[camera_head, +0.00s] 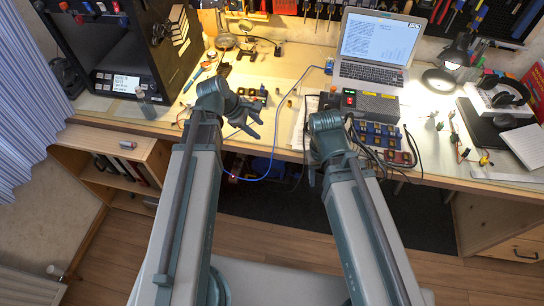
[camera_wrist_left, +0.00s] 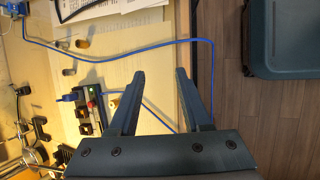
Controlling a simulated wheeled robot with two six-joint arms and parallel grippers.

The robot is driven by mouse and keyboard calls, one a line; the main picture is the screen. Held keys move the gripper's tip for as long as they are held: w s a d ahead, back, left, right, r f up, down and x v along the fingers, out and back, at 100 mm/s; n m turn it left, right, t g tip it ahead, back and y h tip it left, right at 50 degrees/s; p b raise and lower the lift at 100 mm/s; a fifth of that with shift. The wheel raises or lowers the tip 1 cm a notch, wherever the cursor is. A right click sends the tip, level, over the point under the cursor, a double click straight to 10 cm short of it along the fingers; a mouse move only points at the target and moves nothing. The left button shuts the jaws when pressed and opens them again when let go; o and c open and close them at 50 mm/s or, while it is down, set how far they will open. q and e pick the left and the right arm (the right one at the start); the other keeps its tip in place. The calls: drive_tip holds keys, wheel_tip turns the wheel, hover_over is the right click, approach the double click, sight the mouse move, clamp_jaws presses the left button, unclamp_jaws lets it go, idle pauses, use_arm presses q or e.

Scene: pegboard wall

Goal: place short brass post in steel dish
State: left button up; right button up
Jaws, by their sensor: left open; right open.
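Several small posts stand on the desk between the papers and a small button board. One brownish, brass-looking post (camera_head: 290,103) also shows in the left wrist view (camera_wrist_left: 82,43); I cannot tell for sure which is the short brass one. A round grey dish-like thing (camera_head: 225,41) lies at the desk's back left; I cannot tell surely that it is the steel dish. My left gripper (camera_head: 257,122) is open and empty over the desk's front edge, apart from the posts; its fingers show in the left wrist view (camera_wrist_left: 165,90). My right gripper (camera_head: 358,140) is open, hard to make out among cables.
A blue cable (camera_wrist_left: 130,48) runs around the posts. The button board (camera_wrist_left: 88,112) is close by. A black printer-like box (camera_head: 125,45) stands at left.

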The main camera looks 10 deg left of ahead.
use_arm(q)
drive_tip(key=s+d+f+m+g+y, duration=0.1)
drive_tip(key=s+d+m+y, duration=0.2)
drive_tip(key=s+m, duration=0.3)
drive_tip(key=s+d+f+m+g+y, duration=0.1)
drive_tip(key=s+d+m, duration=0.5)
drive_tip(key=m, duration=0.9)
drive_tip(key=shift+s+d+f+g+y, duration=0.3)
drive_tip(key=shift+s+g+y, duration=0.4)
drive_tip(key=shift+y, duration=0.4)
drive_tip(key=shift+w, duration=0.1)
